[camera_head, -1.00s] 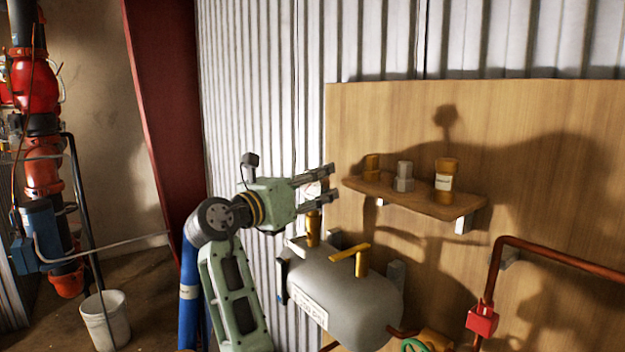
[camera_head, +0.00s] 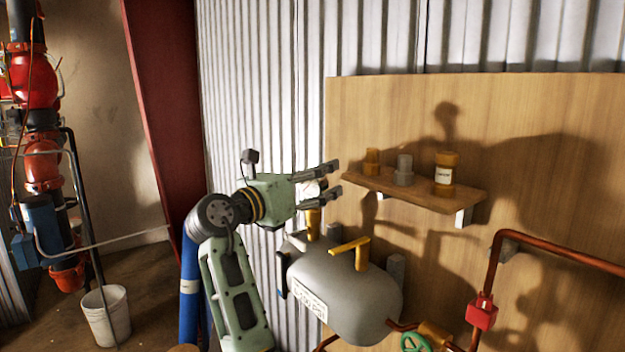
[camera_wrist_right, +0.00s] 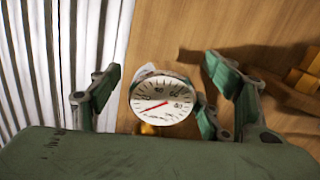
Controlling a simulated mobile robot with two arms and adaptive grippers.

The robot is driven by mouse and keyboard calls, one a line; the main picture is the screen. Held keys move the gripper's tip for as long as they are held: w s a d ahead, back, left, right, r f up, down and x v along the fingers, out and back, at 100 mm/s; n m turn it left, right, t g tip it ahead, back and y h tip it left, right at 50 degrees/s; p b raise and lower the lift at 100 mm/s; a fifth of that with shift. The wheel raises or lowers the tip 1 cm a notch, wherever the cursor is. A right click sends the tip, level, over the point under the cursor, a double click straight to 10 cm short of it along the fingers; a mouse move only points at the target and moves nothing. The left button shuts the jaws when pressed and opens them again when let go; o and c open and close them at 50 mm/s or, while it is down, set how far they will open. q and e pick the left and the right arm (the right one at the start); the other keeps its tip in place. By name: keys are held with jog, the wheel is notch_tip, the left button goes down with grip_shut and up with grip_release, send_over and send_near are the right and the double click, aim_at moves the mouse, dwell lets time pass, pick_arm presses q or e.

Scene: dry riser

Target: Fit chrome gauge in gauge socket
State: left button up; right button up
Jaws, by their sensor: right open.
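The chrome gauge (camera_wrist_right: 162,101) shows in the right wrist view as a round white dial with a red needle and a silvery rim. It is between the two fingers of my right gripper (camera_wrist_right: 155,92), with a visible gap on the left and little gap on the right. In the head view, my right gripper (camera_head: 332,180) is open, pointing right above the grey tank (camera_head: 345,300). A brass fitting (camera_head: 313,224) stands upright on the tank just below the fingers. Whether the gauge sits in a socket there cannot be told; the joint is hidden. My left gripper is out of view.
A wooden shelf (camera_head: 425,200) right of the gripper holds a brass piece (camera_head: 372,161), a grey fitting (camera_head: 404,171) and a labelled brass cylinder (camera_head: 446,174). A yellow lever handle (camera_head: 350,246) rises from the tank. Red pipe (camera_head: 560,254) runs at right.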

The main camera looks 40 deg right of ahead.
jog(key=s+a, duration=0.1)
jog(key=a, duration=1.1)
jog(key=shift+s+f, duration=0.15)
jog(key=shift+f, duration=0.25)
